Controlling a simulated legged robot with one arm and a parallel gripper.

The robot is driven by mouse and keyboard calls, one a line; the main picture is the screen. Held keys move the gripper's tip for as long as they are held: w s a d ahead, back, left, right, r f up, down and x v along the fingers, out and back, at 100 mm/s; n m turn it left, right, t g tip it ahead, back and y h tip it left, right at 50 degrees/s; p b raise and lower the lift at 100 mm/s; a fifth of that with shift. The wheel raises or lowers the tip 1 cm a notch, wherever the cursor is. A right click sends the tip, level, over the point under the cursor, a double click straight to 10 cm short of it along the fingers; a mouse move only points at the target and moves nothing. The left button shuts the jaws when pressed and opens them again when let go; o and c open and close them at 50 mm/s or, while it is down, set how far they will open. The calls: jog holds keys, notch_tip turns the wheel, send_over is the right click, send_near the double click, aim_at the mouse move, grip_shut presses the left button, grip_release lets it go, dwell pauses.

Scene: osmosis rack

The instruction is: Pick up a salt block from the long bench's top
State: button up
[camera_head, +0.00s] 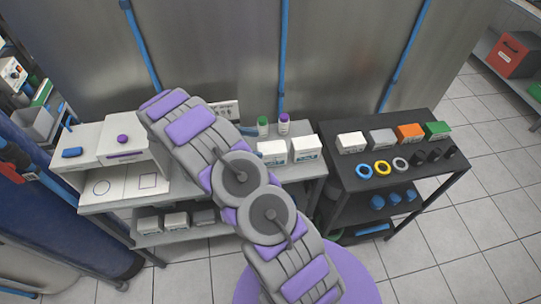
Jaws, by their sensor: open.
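The long bench (240,181) is light grey and runs along the metal wall, left to centre. Two white blocks with dark print, which look like salt blocks, stand side by side on its top, right of my arm: the left block (272,152) and the right block (305,149). They stand close together near the bench's right end. My purple and grey arm rises from the bottom centre and leans up and left across the bench, hiding its middle. I cannot make out my gripper or its fingers; nothing is seen touching the blocks.
A green-capped bottle (263,126) and a purple-capped bottle (283,124) stand behind the blocks. The dark cart (335,168) at right holds boxes, coloured rings and black pieces. Tiled floor (480,220) is clear at right.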

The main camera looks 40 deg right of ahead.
aim_at(270, 147)
jog(key=x, duration=0.3)
jog(key=shift+w+d, duration=0.2)
jog(key=shift+d, duration=0.1)
jog(key=shift+s+d, duration=0.1)
jog(key=shift+s+a+f+b, duration=0.25)
jog(key=shift+s+a+b, duration=0.05)
jog(key=shift+s+b, duration=0.25)
jog(key=x, duration=0.3)
jog(key=shift+d+f+b, duration=0.1)
jog(key=shift+d+b, duration=0.15)
jog(key=shift+b, duration=0.1)
jog(key=shift+d+f, duration=0.1)
jog(key=shift+d, duration=0.5)
jog(key=shift+c, duration=1.1)
jog(key=shift+a+r, duration=0.2)
jog(key=shift+a, duration=0.75)
jog(key=c, duration=0.6)
jog(key=shift+d+f, duration=0.1)
jog(key=shift+d, duration=0.5)
jog(key=c, duration=0.6)
jog(key=shift+a, duration=0.15)
grip_shut()
